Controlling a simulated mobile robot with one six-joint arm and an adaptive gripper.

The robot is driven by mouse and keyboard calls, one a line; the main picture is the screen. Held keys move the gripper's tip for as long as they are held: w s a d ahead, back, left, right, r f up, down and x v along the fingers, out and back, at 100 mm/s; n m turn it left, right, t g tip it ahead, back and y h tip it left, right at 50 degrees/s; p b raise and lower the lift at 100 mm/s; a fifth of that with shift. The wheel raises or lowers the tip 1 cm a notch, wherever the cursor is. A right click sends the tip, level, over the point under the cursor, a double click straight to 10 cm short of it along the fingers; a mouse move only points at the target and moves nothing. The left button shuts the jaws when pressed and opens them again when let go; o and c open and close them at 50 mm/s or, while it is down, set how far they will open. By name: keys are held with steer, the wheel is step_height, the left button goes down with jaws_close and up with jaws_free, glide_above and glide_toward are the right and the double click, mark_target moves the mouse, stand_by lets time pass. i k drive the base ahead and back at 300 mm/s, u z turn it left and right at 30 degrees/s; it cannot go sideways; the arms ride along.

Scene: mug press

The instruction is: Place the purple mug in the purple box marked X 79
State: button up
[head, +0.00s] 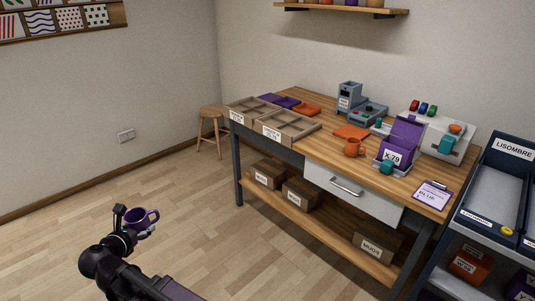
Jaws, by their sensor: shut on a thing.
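The purple mug (139,216) is at the lower left of the head view, held above the wooden floor and away from the workbench. My gripper (128,221) is shut on it. The gripper partly hides the mug, so the exact contact is hard to see. The purple box marked X 79 (393,157) stands on the right part of the bench top, with its label facing front and its purple back panel raised. Teal parts show at its front and beside it. Its inside is not clearly visible.
A white machine (442,135) is behind. Divided trays (284,125) fill the bench's left. A dark rack (490,195) stands at right. Floor between gripper and bench is clear.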

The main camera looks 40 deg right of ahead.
mark_target(397, 163)
steer(key=k, duration=0.9)
steer(key=z, duration=2.1)
steer(key=i, duration=0.85)
steer(key=u, duration=0.15)
